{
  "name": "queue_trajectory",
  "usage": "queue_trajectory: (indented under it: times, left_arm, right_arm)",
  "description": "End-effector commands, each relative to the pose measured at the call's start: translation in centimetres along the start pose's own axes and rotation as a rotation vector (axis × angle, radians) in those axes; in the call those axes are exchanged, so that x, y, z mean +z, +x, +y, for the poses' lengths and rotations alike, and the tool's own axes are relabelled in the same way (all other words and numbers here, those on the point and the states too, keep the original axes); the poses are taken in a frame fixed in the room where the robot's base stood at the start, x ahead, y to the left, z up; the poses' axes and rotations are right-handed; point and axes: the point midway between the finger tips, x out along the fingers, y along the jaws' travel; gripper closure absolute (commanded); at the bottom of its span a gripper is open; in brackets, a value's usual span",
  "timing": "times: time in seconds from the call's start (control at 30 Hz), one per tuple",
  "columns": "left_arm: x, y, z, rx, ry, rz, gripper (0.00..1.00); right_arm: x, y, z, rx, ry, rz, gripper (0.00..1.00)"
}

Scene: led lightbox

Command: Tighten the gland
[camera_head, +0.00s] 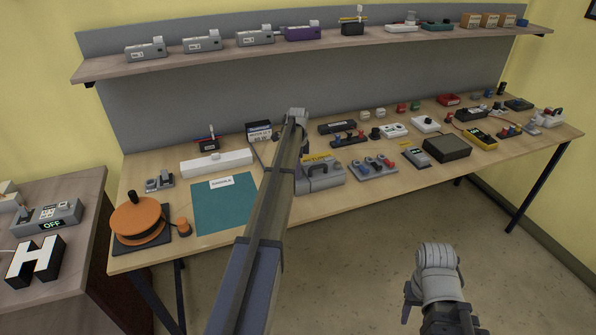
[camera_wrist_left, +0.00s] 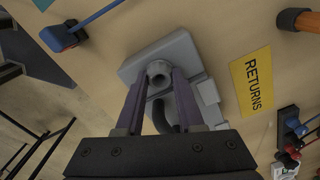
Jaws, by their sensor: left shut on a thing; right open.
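In the left wrist view a grey box (camera_wrist_left: 184,48) lies on the wooden bench, with a round grey gland (camera_wrist_left: 158,72) on it and a dark cable (camera_wrist_left: 160,116) curving below. My left gripper (camera_wrist_left: 158,82) is shut on the gland, with a dark finger on each side. In the head view my left arm hides the gripper's fingertips and the gland; a grey body (camera_head: 325,177) shows just right of the arm, its parts hard to tell apart. My right gripper (camera_head: 438,285) is open and empty over the floor, clear of the bench.
A yellow RETURNS label (camera_wrist_left: 251,82) lies beside the box. A teal mat (camera_head: 222,207) is left of my arm. A grey device with red and blue knobs (camera_head: 373,168) stands to the right, with a dark case (camera_head: 447,148) beyond. The floor around my right gripper is clear.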

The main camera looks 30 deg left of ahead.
Motion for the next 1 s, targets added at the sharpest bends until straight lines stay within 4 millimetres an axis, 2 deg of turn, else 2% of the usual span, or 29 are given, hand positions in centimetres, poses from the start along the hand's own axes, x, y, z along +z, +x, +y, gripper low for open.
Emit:
queue_trajectory:
  times: [0.27,0.57,0.9,1.0]
  left_arm:
    - [0.02,0.00,0.00,0.000,0.017,0.000,1.00]
    - [0.02,0.00,0.01,0.000,0.279,0.000,1.00]
    - [0.02,0.00,0.01,0.000,0.320,0.000,1.00]
    - [0.02,0.00,0.01,0.000,0.403,0.000,1.00]
  right_arm:
    - [0.00,0.00,0.00,0.000,0.000,0.000,0.50]
    - [0.00,0.00,0.00,0.000,0.000,0.000,0.50]
    - [0.00,0.00,0.00,0.000,0.000,0.000,0.50]
    - [0.00,0.00,0.00,0.000,0.000,0.000,0.50]
